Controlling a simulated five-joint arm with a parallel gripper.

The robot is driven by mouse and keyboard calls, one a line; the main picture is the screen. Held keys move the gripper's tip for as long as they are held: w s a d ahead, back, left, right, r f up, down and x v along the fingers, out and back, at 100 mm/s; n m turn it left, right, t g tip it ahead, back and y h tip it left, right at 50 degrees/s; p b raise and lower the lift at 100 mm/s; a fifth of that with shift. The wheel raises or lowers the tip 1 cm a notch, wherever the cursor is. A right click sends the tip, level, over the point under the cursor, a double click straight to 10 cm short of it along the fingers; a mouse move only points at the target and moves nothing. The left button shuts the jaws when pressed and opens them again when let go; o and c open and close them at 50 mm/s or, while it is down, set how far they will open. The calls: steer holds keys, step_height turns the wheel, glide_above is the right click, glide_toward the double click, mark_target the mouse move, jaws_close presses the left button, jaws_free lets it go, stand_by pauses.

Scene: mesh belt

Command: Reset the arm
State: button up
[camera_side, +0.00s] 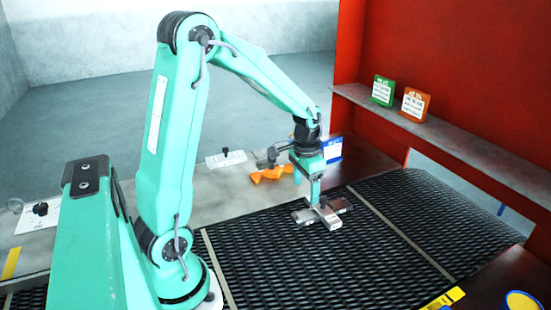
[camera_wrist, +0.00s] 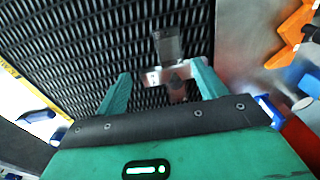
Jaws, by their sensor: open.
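My teal arm reaches over the black mesh belt (camera_side: 290,255). My gripper (camera_side: 317,200) points down just above a grey metal part (camera_side: 328,219) with several flat arms, which appears to lie on the belt. In the wrist view my gripper (camera_wrist: 162,84) has its two teal fingers spread wide, one on each side. The metal part (camera_wrist: 168,48) shows between and beyond them, with a dark knob near its middle. I cannot tell whether a finger touches the part.
An orange piece (camera_side: 271,174) and a white plate with a black knob (camera_side: 226,157) sit on the grey ledge behind the belt. A green box (camera_side: 383,90) and an orange box (camera_side: 414,104) stand on the shelf of the red wall (camera_side: 460,60) at right. The belt's front is clear.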

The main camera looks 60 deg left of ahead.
steer(key=s+d+r+t, duration=0.5)
steer(key=s+d+r, duration=0.7)
steer(key=s+r, duration=0.1)
steer(key=shift+s+r, duration=0.3)
steer(key=shift+s, duration=0.45)
steer(key=shift+d, duration=0.1)
